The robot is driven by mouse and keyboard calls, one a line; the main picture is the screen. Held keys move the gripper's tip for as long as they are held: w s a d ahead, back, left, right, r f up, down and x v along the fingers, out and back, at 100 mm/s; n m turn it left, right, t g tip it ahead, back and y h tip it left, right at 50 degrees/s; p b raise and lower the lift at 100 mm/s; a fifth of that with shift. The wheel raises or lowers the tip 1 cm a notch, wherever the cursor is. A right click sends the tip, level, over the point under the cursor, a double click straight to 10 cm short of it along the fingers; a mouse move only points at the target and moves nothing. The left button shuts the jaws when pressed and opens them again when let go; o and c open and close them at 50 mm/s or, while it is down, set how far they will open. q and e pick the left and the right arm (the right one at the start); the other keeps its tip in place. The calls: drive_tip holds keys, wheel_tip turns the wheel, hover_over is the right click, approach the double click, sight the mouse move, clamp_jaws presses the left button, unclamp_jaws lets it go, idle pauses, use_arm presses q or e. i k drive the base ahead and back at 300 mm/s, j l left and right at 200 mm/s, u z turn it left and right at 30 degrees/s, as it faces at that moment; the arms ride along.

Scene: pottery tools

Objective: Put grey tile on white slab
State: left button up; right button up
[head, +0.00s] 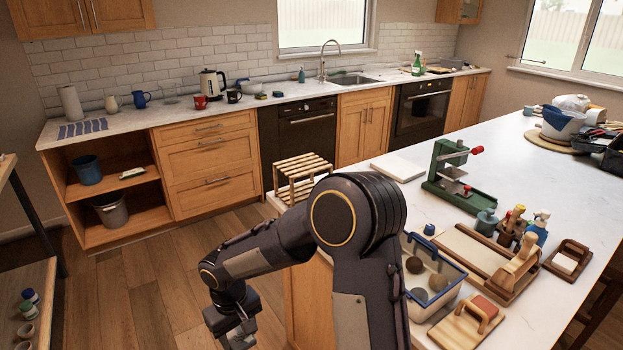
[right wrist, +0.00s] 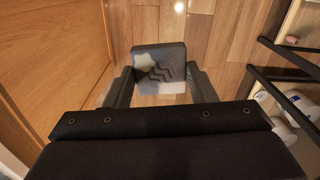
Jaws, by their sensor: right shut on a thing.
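In the right wrist view, a grey tile (right wrist: 158,66) with dark wavy lines and a pale patch sits between the two fingers of my right gripper (right wrist: 161,84), which is shut on it. Wooden floor lies beyond the tile. In the head view, my right gripper (head: 232,322) hangs low over the floor, left of the island; I cannot make out the tile there. A white slab (head: 398,167) lies flat on the island's far left part, apart from the gripper. My left gripper is not in view.
A slatted wooden rack (head: 303,166) stands left of the slab, and a green press (head: 455,180) stands to its right. A crate of clay balls (head: 452,287) and several wooden tools occupy the near island. A cabinet side (right wrist: 50,50) is close left of my right gripper.

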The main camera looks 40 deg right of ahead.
sight(398, 166)
drive_tip(key=i+z, duration=0.1)
drive_tip(key=i, duration=1.05)
drive_tip(key=i+j+z, duration=0.15)
drive_tip(key=i, duration=0.95)
drive_tip(key=i+z, duration=0.3)
drive_tip(key=i, duration=0.2)
drive_tip(key=i+z, duration=0.3)
drive_tip(key=i, duration=0.2)
drive_tip(key=i+j+z, duration=0.15)
drive_tip(key=i+z, duration=0.2)
drive_tip(key=i, duration=0.15)
drive_tip(key=i+j+z, duration=0.3)
drive_tip(key=i, duration=0.15)
drive_tip(key=i+l+z, duration=0.2)
drive_tip(key=i+z, duration=0.15)
drive_tip(key=z, duration=0.15)
drive_tip(key=i+l+z, duration=0.1)
drive_tip(key=i+z, duration=0.2)
drive_tip(key=z, duration=0.2)
drive_tip(key=i+j+z, duration=0.1)
drive_tip(key=i+z, duration=0.25)
drive_tip(key=z, duration=0.15)
drive_tip(key=i+j+z, duration=0.2)
drive_tip(key=i+z, duration=0.15)
drive_tip(key=z, duration=0.15)
drive_tip(key=i+j+z, duration=0.3)
drive_tip(key=z, duration=0.2)
